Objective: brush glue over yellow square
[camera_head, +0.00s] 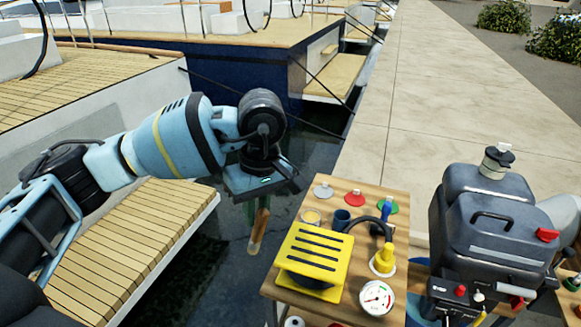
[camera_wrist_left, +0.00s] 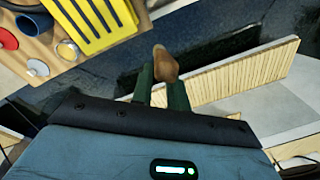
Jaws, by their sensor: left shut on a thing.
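My left gripper (camera_head: 262,205) hangs over the dark water, left of the wooden table, with its fingers pointing down. It is shut on a brush (camera_head: 259,228) with a brown wooden handle and a paler lower end. In the left wrist view the brush (camera_wrist_left: 165,64) sits between the green fingers of the left gripper (camera_wrist_left: 162,88). A yellow square piece with black slots (camera_head: 318,239) stands on the table, right of the brush and apart from it. A small round tin with yellowish contents (camera_head: 311,216) stands just behind it. My right gripper is out of view.
The table (camera_head: 280,290) also holds a blue cup (camera_head: 341,218), a yellow cone-shaped thing (camera_head: 384,259), a round gauge (camera_head: 377,298) and coloured discs. A dark grey machine (camera_head: 495,230) stands at the right. A slatted wooden deck (camera_head: 140,235) lies left of the brush.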

